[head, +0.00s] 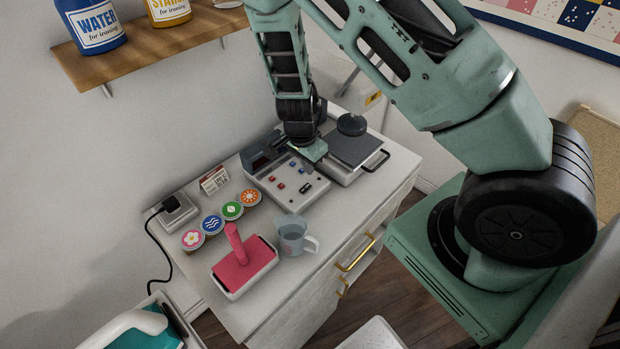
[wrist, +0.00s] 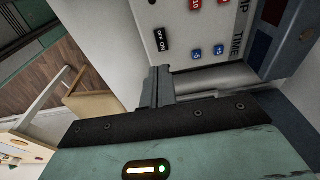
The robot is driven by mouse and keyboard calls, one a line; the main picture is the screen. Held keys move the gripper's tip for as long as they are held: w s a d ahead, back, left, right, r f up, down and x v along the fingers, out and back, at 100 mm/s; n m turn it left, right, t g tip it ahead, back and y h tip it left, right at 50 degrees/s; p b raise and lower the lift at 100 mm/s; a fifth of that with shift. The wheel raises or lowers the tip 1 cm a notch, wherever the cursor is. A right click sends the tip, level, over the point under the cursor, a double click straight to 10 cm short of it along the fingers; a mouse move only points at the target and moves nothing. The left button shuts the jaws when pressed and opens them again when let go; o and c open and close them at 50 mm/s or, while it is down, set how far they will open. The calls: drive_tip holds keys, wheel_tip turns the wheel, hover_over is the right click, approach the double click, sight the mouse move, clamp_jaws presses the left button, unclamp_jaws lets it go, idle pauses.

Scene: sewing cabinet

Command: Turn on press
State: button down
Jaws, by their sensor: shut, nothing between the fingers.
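The press has a white control panel (head: 290,186) with red and blue buttons, and a dark flat plate (head: 357,149) with a round black knob on it. In the wrist view, the panel (wrist: 205,30) shows the black OFF/ON switch (wrist: 163,40), red and blue buttons and the word TIME. My gripper (head: 316,160) is over the panel's back right part. In the wrist view my gripper (wrist: 158,72) is shut and empty, its tips just below the switch in the picture. I cannot tell whether they touch it or which way the switch is set.
A grey mug (head: 291,238), a pink-handled tool on a tray (head: 245,275), and several round coloured lids (head: 212,224) stand on the white cabinet top. A plugged socket box (head: 177,212) is at left. A shelf (head: 150,45) with cans hangs above.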

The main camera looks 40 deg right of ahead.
sight(311, 186)
drive_tip(key=shift+w+d+f+p, duration=0.1)
drive_tip(key=shift+d+f+p, duration=0.15)
drive_tip(key=shift+f, duration=1.3)
drive_tip(key=shift+d+f+p, duration=0.15)
drive_tip(key=shift+d+f, duration=0.05)
drive_tip(key=shift+f, duration=1.35)
drive_tip(key=shift+d+f+y+b, duration=0.1)
drive_tip(key=shift+f+y+b, duration=0.3)
drive_tip(key=shift+b, duration=0.3)
drive_tip(key=shift+r, duration=0.15)
drive_tip(key=shift+a+r+p, duration=0.25)
drive_tip(key=shift+a+p, duration=0.35)
drive_tip(key=shift+a, duration=0.2)
